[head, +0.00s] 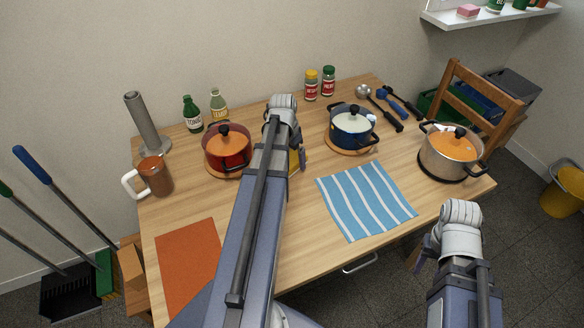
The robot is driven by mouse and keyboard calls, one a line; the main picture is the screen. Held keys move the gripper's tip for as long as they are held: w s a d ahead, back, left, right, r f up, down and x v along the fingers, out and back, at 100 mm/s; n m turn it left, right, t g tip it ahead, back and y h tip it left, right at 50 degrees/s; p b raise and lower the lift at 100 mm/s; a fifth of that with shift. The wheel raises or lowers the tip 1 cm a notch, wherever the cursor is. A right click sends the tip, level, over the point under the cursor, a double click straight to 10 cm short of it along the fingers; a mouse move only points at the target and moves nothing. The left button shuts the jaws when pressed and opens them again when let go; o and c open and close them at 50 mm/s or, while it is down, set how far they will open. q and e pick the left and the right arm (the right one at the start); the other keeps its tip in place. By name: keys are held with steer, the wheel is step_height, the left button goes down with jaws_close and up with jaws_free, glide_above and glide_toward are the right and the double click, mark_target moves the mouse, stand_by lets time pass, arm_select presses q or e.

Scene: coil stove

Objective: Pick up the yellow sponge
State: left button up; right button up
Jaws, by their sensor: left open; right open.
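A small yellow patch (294,162), which looks like the yellow sponge, shows at the right edge of my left forearm near the table's middle. Most of it is hidden by the arm. My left gripper (300,156) is down beside the yellow patch; only a bit of a finger shows, and it is open. Whether it touches the sponge cannot be told. My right gripper (417,256) is open and empty, mostly hidden behind its wrist, off the table's front right edge.
On the wooden table (290,256) stand a red pot (227,158) left of my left arm, and a blue pot (351,134) and a steel pot (450,163) to the right. A striped blue towel (366,200) lies at front. A brown mug (155,176) stands left.

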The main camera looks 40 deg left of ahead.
mark_target(292, 158)
arm_select(q)
steer(key=shift+f, duration=0.45)
steer(key=shift+r, duration=0.1)
steer(key=shift+c, duration=0.2)
arm_select(e)
steer(key=shift+f, duration=0.35)
arm_select(q)
steer(key=c, duration=1.3)
step_height(292, 158, up, 10)
steer(key=p, duration=1)
arm_select(e)
step_height(292, 158, up, 10)
arm_select(q)
steer(key=o, duration=0.9)
steer(key=c, duration=0.6)
steer(key=shift+c, duration=0.2)
